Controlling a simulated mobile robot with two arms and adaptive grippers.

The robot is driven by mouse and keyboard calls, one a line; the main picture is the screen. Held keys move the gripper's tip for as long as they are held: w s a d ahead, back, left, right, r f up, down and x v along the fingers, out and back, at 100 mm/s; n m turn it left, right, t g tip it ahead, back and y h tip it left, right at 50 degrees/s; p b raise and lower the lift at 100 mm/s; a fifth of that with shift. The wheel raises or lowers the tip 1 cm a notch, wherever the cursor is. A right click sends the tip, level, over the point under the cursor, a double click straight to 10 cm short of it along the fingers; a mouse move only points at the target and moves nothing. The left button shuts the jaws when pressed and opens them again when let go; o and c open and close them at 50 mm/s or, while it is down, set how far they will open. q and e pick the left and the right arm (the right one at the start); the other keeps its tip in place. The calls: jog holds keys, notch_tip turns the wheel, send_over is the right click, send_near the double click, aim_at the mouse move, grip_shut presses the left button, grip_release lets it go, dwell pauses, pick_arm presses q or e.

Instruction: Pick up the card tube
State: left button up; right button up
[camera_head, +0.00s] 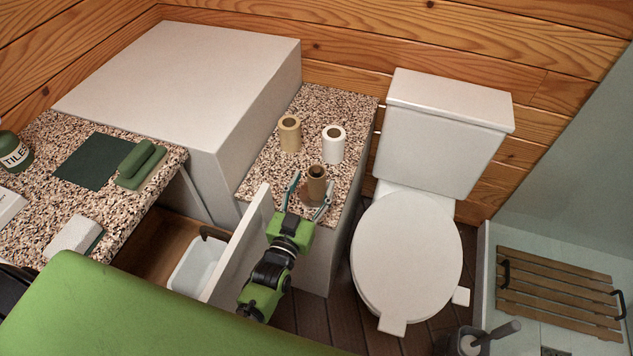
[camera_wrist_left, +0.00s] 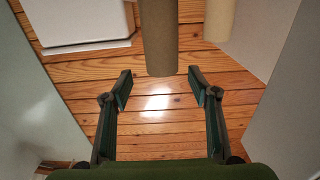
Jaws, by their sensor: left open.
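A brown hollow card tube (camera_head: 317,181) stands upright near the front of the speckled stone ledge (camera_head: 262,176). A brown patch shows around its base; I cannot tell what it is. My left gripper (camera_head: 312,185) is open, with one finger on each side of the tube. In the left wrist view the tube (camera_wrist_left: 160,38) lies centred between the open fingertips (camera_wrist_left: 159,74), with a gap on each side. A paler tan tube (camera_head: 290,134) stands behind it and also shows in the wrist view (camera_wrist_left: 220,18). My right gripper is not in view.
A white roll (camera_head: 333,145) stands close behind the card tube. A white toilet (camera_head: 407,255) is to the right and a large white box (camera_head: 180,80) to the left. An open drawer (camera_head: 241,245) with a white bin (camera_head: 196,266) is near my left arm.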

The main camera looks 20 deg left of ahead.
pick_arm(q)
jog(key=w, duration=0.5)
jog(key=shift+a, duration=0.1)
jog(key=shift+s, duration=0.1)
jog(key=c, duration=0.9)
jog(key=shift+o, duration=0.2)
